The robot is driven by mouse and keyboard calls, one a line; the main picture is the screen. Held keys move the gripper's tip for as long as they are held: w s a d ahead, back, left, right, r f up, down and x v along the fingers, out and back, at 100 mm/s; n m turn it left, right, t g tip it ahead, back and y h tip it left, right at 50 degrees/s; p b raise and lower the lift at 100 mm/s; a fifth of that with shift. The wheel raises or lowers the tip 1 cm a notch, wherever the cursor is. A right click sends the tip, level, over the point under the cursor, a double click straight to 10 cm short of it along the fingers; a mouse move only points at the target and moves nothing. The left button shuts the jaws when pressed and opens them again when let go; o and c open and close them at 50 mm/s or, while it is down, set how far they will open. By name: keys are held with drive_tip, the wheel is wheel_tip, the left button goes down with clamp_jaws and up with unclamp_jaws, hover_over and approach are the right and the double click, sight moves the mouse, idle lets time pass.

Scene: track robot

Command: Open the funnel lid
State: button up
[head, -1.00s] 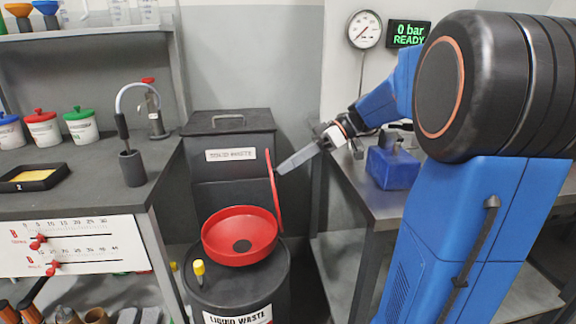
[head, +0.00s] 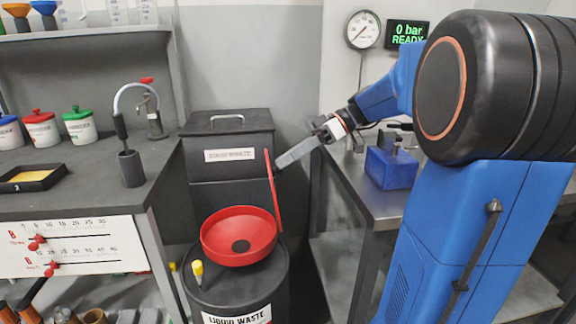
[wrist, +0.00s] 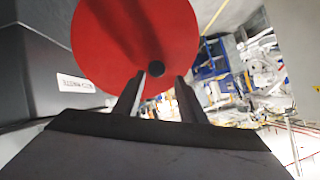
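The red funnel (head: 240,252) sits on top of the black liquid waste drum (head: 270,291). Its red lid (head: 273,195) stands upright at the funnel's right side, seen nearly edge-on in the head view. In the wrist view the lid (wrist: 115,35) is a large red disc with a small dark knob (wrist: 156,69) near its lower edge. My gripper (head: 280,163) is at the lid's upper right side in the head view. In the wrist view my gripper (wrist: 161,82) has its two fingers apart, with the knob showing at the gap. Contact with the lid cannot be told.
A black waste bin (head: 228,135) stands behind the drum. A yellow-topped marker or bottle (head: 198,270) is at the drum's front left. A bench (head: 128,205) is on the left, and a metal table (head: 385,205) with a blue block (head: 392,168) is on the right.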

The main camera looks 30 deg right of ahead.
wheel_tip(320, 180, up, 8)
idle(0.4)
